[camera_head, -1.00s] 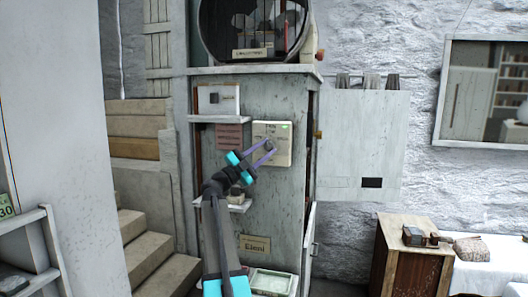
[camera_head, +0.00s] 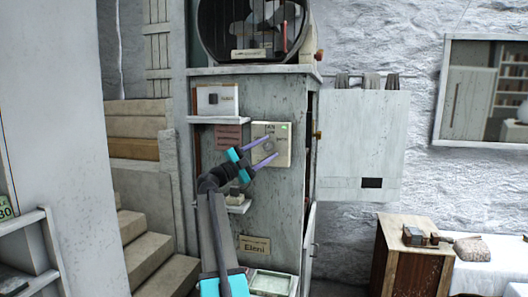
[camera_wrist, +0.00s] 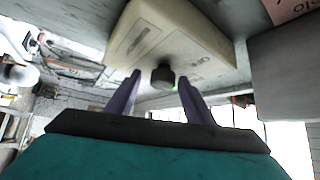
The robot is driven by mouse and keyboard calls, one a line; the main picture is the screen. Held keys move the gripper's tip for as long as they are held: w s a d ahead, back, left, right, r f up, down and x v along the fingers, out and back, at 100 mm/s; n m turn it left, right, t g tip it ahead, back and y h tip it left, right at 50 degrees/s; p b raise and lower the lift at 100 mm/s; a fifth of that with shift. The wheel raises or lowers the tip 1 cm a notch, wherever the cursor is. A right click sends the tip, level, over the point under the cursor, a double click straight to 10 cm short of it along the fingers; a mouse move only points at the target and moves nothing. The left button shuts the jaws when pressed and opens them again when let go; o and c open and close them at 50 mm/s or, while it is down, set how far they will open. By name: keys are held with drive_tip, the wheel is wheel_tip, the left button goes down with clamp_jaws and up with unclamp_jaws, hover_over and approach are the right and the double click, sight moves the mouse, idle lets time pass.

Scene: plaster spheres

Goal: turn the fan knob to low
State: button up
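The fan control is a cream box (camera_head: 284,131) on the front of the grey cabinet, with a green mark at its upper right and a round knob (camera_head: 269,145) on its face. In the wrist view the box (camera_wrist: 190,28) looms close, and its dark knob (camera_wrist: 163,76) stands out between my two fingertips. The knob's pointer and the box lettering are too small to read. My gripper (camera_head: 268,152) is in front of the box, its purple fingers spread apart. In the wrist view my gripper (camera_wrist: 158,82) is open, one finger on each side of the knob, with no clear contact.
The fan (camera_head: 255,28) stands on top of the cabinet (camera_head: 275,200). A lower ledge (camera_head: 238,208) is near my arm. An open door panel (camera_head: 362,150) is at right.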

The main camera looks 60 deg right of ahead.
drive_tip(key=shift+w+a, duration=0.1)
drive_tip(key=shift+w+a+f, duration=0.25)
drive_tip(key=shift+a, duration=0.2)
drive_tip(key=b+v, duration=0.3)
drive_tip(key=v, duration=0.9)
drive_tip(key=shift+a, duration=0.35)
drive_tip(key=shift+w+f, duration=0.1)
